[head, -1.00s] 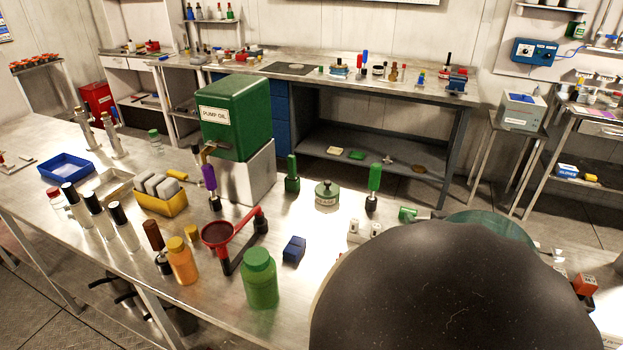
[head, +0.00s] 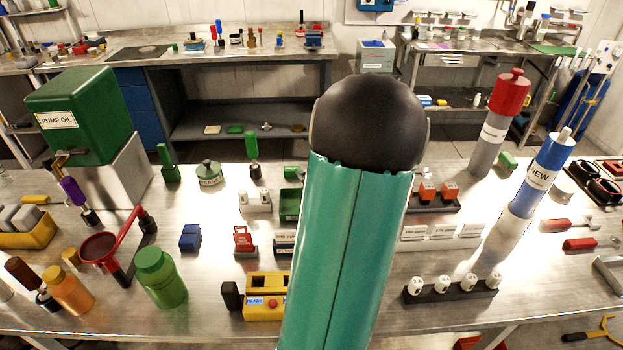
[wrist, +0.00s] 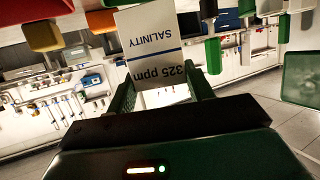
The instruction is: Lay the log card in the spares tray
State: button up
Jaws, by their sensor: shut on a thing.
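The log card (wrist: 152,45) is white with a blue line and reads "325 ppm" and "SALINITY" upside down in the wrist view. My gripper (wrist: 163,84) has its two green fingers on either side of the card's lower part and is shut on it, holding it up clear of any surface. In the head view my gripper and the card are not visible; my own teal arm and its dark joint fill the middle. No tray in the current head view is labelled as the spares tray, so I cannot tell which it is.
A green pump oil box (head: 76,115), a green bottle (head: 161,277), a red funnel stand (head: 100,250) and a yellow bin (head: 28,232) crowd the left bench. A yellow control box (head: 265,297), a black rack (head: 450,290) and tall red-topped (head: 498,120) and blue-topped (head: 541,175) cylinders stand in the middle and right.

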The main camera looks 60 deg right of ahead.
jog(key=shift+d+f, duration=0.15)
jog(key=shift+f, duration=1.5)
jog(key=shift+f, duration=0.15)
jog(key=o, duration=1)
jog(key=shift+c, duration=0.2)
jog(key=shift+s+r, duration=0.1)
jog(key=shift+r, duration=0.1)
jog(key=v, duration=1.1)
jog(key=shift+s+a, duration=0.25)
jog(key=shift+a, duration=0.05)
jog(key=shift+r, duration=0.15)
